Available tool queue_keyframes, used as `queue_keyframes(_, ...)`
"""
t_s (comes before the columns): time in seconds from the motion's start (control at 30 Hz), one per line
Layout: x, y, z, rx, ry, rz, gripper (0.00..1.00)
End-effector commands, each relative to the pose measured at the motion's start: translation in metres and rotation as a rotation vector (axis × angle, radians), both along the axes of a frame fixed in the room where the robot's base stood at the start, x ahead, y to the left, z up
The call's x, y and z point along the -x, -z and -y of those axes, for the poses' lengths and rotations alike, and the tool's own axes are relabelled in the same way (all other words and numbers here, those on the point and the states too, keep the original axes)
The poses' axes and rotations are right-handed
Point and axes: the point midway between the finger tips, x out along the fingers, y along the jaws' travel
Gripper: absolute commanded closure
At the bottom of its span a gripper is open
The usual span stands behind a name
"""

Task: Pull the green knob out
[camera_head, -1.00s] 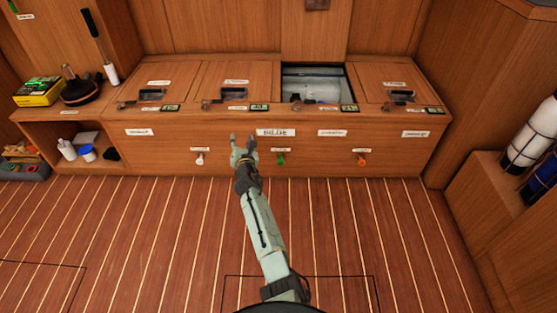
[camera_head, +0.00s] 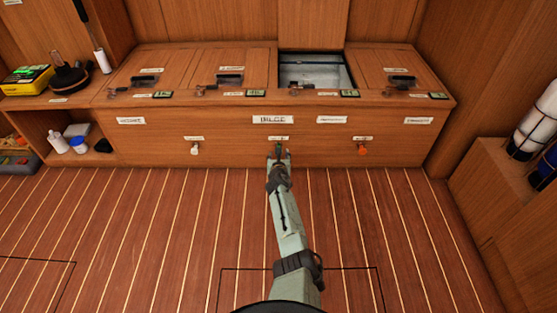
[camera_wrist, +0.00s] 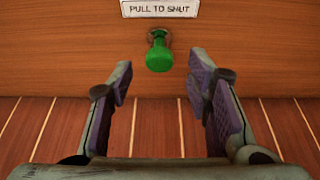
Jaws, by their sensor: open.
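In the head view my gripper (camera_head: 279,153) reaches up to the panel at the knob's place and mostly hides the knob.
A white knob (camera_head: 195,149) is on the same panel to the left, and an orange knob (camera_head: 362,150) to the right. An open hatch (camera_head: 316,72) is in the bench top above. The striped floor (camera_head: 130,230) in front is clear.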

Motion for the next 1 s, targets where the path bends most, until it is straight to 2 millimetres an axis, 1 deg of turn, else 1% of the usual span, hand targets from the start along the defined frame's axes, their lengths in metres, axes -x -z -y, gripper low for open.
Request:
queue_keyframes(0.03, -0.007, 0.009, -0.001, 0.001, -0.002, 0.002, 0.55)
queue_keyframes(0.2, -0.023, 0.014, 0.0, 0.001, 0.0, 0.002, 0.55)
queue_keyframes(0.3, -0.029, 0.015, 0.0, 0.002, -0.001, 0.001, 0.55)
queue_keyframes(0.5, -0.035, 0.015, -0.001, 0.0, 0.0, 0.0, 0.55)
queue_keyframes(0.77, -0.035, 0.014, -0.001, 0.0, 0.0, 0.0, 0.55)
queue_keyframes(1.0, -0.035, 0.014, -0.001, -0.001, 0.0, 0.0, 0.7)
